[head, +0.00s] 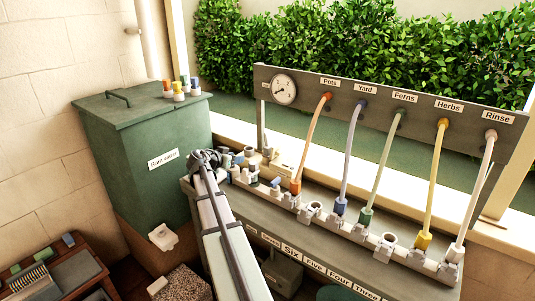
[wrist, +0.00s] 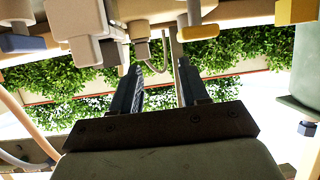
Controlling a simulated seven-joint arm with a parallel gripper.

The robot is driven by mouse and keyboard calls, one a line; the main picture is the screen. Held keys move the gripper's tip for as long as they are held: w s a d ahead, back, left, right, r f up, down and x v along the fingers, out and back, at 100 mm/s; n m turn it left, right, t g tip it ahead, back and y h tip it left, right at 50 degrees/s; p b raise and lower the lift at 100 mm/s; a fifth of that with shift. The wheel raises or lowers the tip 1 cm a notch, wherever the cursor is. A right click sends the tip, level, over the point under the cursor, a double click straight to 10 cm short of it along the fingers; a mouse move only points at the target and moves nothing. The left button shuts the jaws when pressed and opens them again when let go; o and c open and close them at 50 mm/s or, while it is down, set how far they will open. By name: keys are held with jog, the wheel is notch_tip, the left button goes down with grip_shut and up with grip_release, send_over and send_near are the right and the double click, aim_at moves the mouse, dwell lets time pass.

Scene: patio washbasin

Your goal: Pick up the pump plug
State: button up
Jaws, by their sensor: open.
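My gripper (head: 207,158) is at the far left end of the bench, beside a cluster of small grey and blue fittings (head: 250,168). In the wrist view my gripper (wrist: 160,80) has two dark fingers spread apart with nothing between them. Pale blocky fittings (wrist: 80,22), a grey-blue block (wrist: 22,43) and a yellow-ended piece (wrist: 196,33) show beyond and above the fingers. I cannot tell which piece is the pump plug; no label I can read marks it. My arm hides part of the bench's left end.
Coloured hoses run from a labelled board (head: 395,110) to a row of sockets on the bench (head: 330,245). A green rain water tank (head: 135,130) with small coloured pieces (head: 179,92) on its lid stands at left. A wooden tray (head: 60,265) is at lower left.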

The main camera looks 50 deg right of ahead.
jog(key=m+g, duration=0.1)
send_near(267, 146)
jog(key=shift+h, duration=0.3)
jog(key=d+f, duration=0.1)
jog(key=d, duration=0.1)
jog(key=d+f, duration=0.1)
jog(key=d, duration=0.1)
jog(key=shift+s+f, duration=0.35)
jog(key=shift+x, duration=2.65)
jog(key=shift+w+r, duration=0.15)
jog(key=shift+c, duration=0.2)
jog(key=c, duration=0.7)
jog(key=shift+r, duration=0.15)
